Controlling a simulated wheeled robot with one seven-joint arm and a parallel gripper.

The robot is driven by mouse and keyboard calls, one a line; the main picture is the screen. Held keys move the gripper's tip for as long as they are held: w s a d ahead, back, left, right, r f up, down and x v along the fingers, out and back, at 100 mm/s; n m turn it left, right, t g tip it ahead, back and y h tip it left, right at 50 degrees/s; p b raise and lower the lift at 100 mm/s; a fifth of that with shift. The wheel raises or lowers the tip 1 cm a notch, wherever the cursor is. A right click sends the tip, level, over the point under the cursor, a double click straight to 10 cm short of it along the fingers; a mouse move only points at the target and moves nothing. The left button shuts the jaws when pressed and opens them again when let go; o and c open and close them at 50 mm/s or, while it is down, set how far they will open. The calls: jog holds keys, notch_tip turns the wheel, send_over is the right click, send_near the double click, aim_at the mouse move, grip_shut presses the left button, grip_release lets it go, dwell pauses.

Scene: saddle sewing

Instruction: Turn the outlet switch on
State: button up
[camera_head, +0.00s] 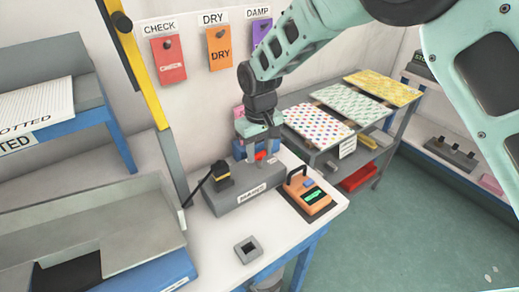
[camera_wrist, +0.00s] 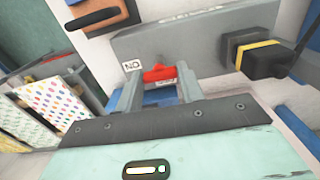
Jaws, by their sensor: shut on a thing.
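The outlet box (camera_head: 235,203) is a long grey block with a white label on its front, lying on the white bench. A red switch (camera_wrist: 158,74) sits on its face beside an ON label (camera_wrist: 132,66), which appears upside down in the wrist view. The switch also shows as a small red patch in the head view (camera_head: 260,155). My gripper (camera_head: 256,160) points down at the box, its two grey fingers (camera_wrist: 157,92) on either side of the red switch and shut on it. The fingers partly hide the switch; its exact tilt cannot be told.
A small grey square holder (camera_head: 247,249) stands in front. A rack of patterned sheets (camera_head: 318,124) is behind right.

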aim_at(260, 152)
jog(key=shift+r, duration=0.1)
jog(key=o, duration=1)
notch_tip(260, 152, up, 17)
jog(key=b, duration=0.2)
jog(key=shift+r+b, duration=0.2)
jog(key=shift+b, duration=0.1)
